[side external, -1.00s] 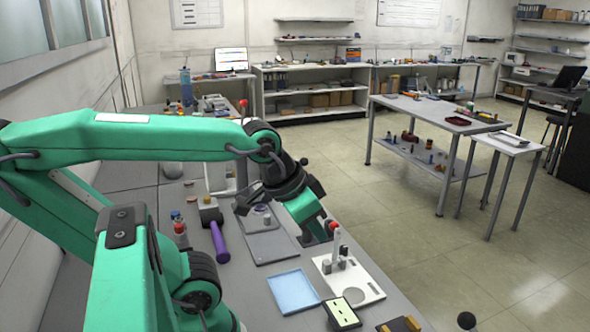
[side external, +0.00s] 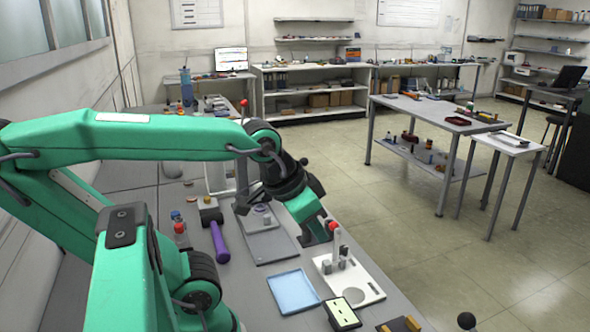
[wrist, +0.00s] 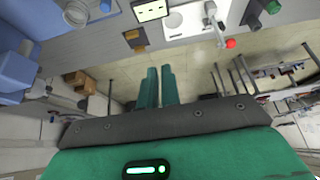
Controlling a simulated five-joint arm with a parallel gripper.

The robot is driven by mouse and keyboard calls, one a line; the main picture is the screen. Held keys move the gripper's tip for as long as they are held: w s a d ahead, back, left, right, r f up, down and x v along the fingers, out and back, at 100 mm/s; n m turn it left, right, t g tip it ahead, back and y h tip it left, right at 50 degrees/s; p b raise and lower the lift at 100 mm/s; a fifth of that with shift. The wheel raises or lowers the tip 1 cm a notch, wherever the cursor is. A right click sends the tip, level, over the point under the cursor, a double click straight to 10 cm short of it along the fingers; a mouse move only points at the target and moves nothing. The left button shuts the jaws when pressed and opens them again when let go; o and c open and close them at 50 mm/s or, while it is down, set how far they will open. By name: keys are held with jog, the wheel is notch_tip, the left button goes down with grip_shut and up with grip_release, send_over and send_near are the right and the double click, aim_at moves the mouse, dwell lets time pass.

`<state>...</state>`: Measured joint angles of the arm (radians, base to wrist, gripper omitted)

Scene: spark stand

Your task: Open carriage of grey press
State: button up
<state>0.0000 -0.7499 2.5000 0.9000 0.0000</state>
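A flat grey fixture (side external: 271,250) with a paler block and a short round part on it lies on the bench in the side view, partly behind my wrist; I cannot tell for sure that it is the grey press or how its carriage stands. A white-based device (side external: 373,293) with a grey post and red-knobbed lever stands nearer; it also shows in the wrist view (wrist: 190,18). My gripper's two green fingers (wrist: 157,85) lie close together with a thin gap, nothing seen between them. They appear over the floor beyond the bench edge.
A blue tray (side external: 294,292), a purple-handled mallet (side external: 220,243) and a yellow-green meter (side external: 342,314) lie on the bench. Another red-knobbed lever (side external: 242,150) stands farther back. Open floor (side external: 440,250) lies right of the bench.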

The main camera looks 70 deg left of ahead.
jog(key=o, duration=0.7)
jog(key=shift+w+a, duration=0.15)
jog(key=shift+w+a+r+n, duration=0.1)
jog(key=shift+w+a+n, duration=0.15)
jog(key=shift+n, duration=0.05)
jog(key=w+a+n+g+y, duration=0.1)
jog(key=w+a+n+g, duration=0.1)
jog(key=w+a+n, duration=0.45)
jog(key=n+g+h, duration=0.1)
jog(key=n+g, duration=0.3)
jog(key=n, duration=0.7)
send_over(267, 215)
notch_tip(267, 215, down, 14)
jog(key=shift+d+f, duration=0.15)
jog(key=shift+s+f, duration=0.1)
jog(key=shift+f, duration=0.15)
